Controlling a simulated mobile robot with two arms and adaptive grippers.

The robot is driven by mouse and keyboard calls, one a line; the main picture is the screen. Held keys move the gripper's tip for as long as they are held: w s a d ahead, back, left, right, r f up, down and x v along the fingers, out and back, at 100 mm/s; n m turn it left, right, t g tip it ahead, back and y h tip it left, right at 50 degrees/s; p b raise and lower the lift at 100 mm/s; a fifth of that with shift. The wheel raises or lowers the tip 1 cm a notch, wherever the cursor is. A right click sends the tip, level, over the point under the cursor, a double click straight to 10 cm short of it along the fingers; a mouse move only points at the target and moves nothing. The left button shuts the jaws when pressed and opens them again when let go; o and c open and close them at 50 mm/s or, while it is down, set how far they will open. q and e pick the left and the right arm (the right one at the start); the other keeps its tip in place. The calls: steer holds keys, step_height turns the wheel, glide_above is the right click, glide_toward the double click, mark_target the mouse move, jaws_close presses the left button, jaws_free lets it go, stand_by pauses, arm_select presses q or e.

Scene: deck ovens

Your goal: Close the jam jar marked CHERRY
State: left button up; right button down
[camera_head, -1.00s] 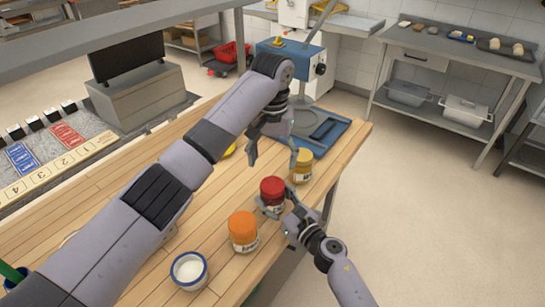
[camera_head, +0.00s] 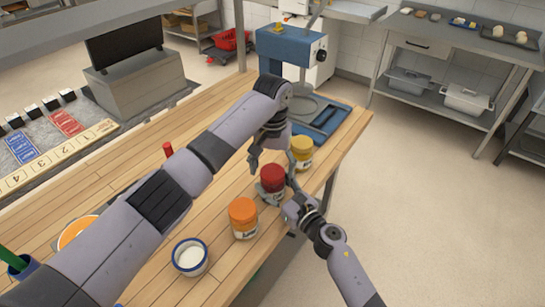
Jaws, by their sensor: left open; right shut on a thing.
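The jar with the red lid (camera_head: 272,172) stands on the wooden bench; its label is mostly hidden, so I cannot read CHERRY. My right gripper (camera_head: 274,193) is shut on the body of this red-lidded jar from the front right. My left gripper (camera_head: 271,163) is open, pointing down, with its fingers on either side of the red lid's upper part. I cannot tell if they touch it, or whether the lid is fully tightened.
An orange-lidded jar (camera_head: 243,217) stands to the front left and a yellow-lidded jar (camera_head: 301,153) behind right. A blue-rimmed white bowl (camera_head: 190,257) is nearer. A blue machine (camera_head: 291,46) stands at the bench's far end. The bench's right edge is close to the jars.

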arm_select(q)
steer(key=shift+f, duration=0.2)
steer(key=c, duration=1.2)
steer(key=o, duration=1.3)
steer(key=shift+o, duration=0.2)
steer(key=shift+r, duration=0.1)
step_height(320, 180, up, 12)
